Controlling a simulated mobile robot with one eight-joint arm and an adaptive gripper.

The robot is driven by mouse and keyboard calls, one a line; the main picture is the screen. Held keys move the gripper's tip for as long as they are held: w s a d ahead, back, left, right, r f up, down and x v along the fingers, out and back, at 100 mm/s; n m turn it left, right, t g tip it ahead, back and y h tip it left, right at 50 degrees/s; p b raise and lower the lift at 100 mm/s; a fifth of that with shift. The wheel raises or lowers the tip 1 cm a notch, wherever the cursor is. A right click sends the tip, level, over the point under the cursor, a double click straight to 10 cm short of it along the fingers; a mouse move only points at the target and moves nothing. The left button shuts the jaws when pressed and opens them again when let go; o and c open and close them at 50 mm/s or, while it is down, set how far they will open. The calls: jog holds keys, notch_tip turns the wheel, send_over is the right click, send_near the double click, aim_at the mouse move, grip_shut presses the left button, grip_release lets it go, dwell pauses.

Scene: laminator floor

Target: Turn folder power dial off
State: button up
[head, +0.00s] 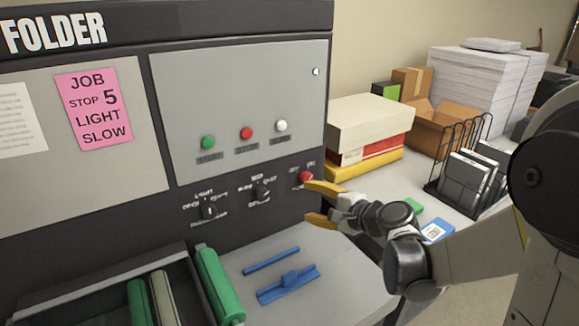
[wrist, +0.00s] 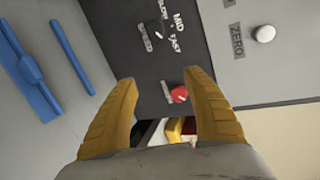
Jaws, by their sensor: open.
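The folder machine (head: 120,200) has a dark control strip with three dials. A red dial (head: 306,177), which looks like the power dial, is at the strip's right end; its small labels are hard to read. It also shows in the wrist view (wrist: 180,94), between my finger tips but closer to the right one. My gripper (head: 309,201) is open, with yellow fingers pointing at the panel. In the head view, the upper finger is right by the red dial and the lower finger is below it. I cannot tell whether a finger touches the dial.
Two black dials (head: 209,211) (head: 260,193) sit left of the red one. Green (head: 208,142), red (head: 246,133) and white (head: 281,126) buttons are above. Blue guides (head: 287,284) lie on the tray below. Boxes (head: 370,122) and a wire rack (head: 457,165) stand on the table to the right.

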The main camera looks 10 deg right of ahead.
aim_at(307, 179)
jog(key=w+d+f+m+t, duration=0.3)
jog(key=w+d+m+t, duration=0.1)
jog(key=w+d+m, duration=0.3)
jog(key=shift+m, duration=0.3)
jog(key=x, duration=0.4)
jog(key=a+b+x, duration=0.1)
jog(key=x, duration=0.4)
jog(key=shift+s+r, duration=0.1)
jog(key=shift+c, duration=0.5)
jog(key=c, duration=1.1)
